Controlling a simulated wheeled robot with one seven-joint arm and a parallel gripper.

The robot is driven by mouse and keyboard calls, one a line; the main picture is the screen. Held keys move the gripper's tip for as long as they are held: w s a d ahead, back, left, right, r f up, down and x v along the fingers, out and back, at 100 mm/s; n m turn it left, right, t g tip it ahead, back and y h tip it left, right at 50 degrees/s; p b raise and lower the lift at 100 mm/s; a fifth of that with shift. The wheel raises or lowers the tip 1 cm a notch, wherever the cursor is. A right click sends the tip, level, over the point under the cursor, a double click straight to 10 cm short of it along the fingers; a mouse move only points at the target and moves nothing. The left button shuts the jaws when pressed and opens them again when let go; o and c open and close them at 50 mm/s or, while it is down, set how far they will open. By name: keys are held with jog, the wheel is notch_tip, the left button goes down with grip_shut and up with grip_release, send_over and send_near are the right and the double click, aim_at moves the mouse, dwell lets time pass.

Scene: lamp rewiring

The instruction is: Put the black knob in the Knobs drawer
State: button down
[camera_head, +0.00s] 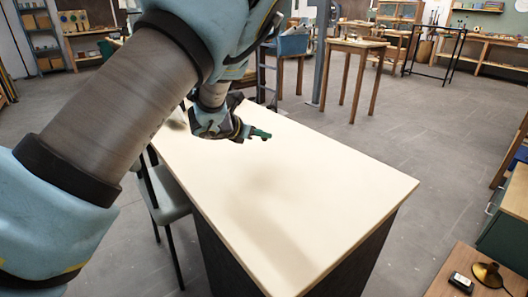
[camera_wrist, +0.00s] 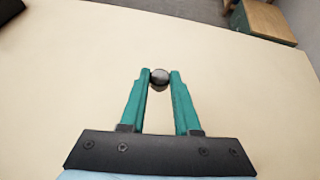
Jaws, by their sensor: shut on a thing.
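The black knob (camera_wrist: 159,77) is a small, round, dark shiny piece. In the wrist view it sits between the tips of the two green fingers of my gripper (camera_wrist: 160,80). My gripper is shut on it. In the head view my gripper (camera_head: 262,135) is over the far part of the pale worktable (camera_head: 330,190), and the knob is too small to make out there. I see no drawer that I can tell as the Knobs drawer; no label is readable.
The worktable top is mostly bare. A chair (camera_head: 172,203) stands at its left side. A green cabinet (camera_head: 503,235) and a low wooden table (camera_head: 450,285) with a brass lamp base (camera_head: 488,275) stand at the right. Open floor (camera_head: 420,150) lies between.

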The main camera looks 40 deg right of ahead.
aim_at(261, 157)
jog(key=shift+f, duration=2.65)
jog(key=shift+f, duration=0.2)
jog(key=c, duration=0.6)
grip_release()
jog(key=shift+r, duration=0.1)
jog(key=shift+c, duration=0.2)
